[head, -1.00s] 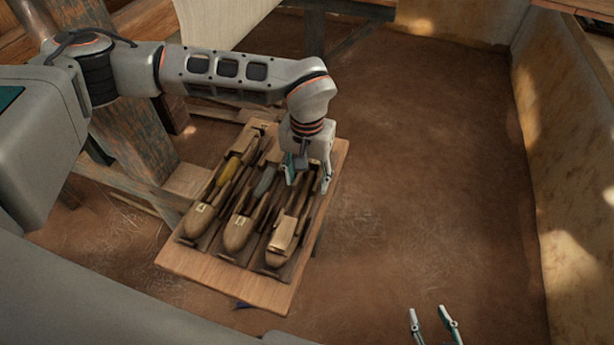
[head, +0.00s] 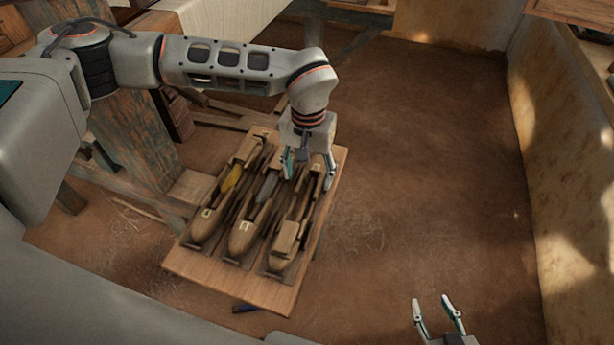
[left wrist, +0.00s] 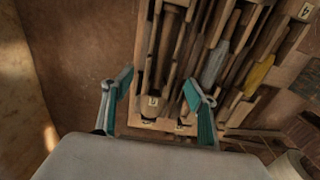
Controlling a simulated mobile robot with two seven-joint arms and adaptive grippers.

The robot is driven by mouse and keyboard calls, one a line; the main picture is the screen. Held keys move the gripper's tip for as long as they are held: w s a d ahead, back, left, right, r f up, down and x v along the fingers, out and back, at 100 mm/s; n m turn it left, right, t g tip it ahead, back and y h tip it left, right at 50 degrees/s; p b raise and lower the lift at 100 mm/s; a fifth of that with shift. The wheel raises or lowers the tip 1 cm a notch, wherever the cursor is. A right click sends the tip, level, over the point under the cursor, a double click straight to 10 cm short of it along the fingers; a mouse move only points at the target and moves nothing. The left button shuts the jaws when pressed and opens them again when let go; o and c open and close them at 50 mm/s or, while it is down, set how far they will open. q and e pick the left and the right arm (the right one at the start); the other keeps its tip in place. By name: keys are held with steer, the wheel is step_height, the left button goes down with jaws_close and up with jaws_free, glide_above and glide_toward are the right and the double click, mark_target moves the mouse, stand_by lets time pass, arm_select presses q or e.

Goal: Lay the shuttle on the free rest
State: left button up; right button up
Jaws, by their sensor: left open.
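Three wooden shuttles lie side by side in the rests of a wooden board. The left shuttle (head: 203,223) has a yellow bobbin, the middle shuttle (head: 243,236) a grey-blue one. The right shuttle (head: 285,240) is plain brown, and no coloured bobbin shows on it. My left gripper (head: 309,174) is open and empty over the far end of the right rest. My right gripper (head: 433,303) is open and empty at the bottom right, away from the board.
The board's bare near edge (head: 225,285) stands above an earthen floor (head: 425,170), which is open to the right. Loom timbers (head: 135,135) stand left of the board. A plastered wall (head: 560,180) closes the right side.

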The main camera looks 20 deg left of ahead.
arm_select(q)
step_height(320, 180, up, 4)
steer(key=shift+f+p, duration=0.2)
steer(key=shift+p, duration=0.75)
arm_select(e)
steer(key=r, duration=0.1)
steer(key=w+r, duration=0.1)
steer(key=r, duration=0.1)
steer(key=shift+r, duration=0.1)
arm_select(q)
steer(key=shift+d, duration=0.1)
arm_select(e)
steer(key=shift+d, duration=0.15)
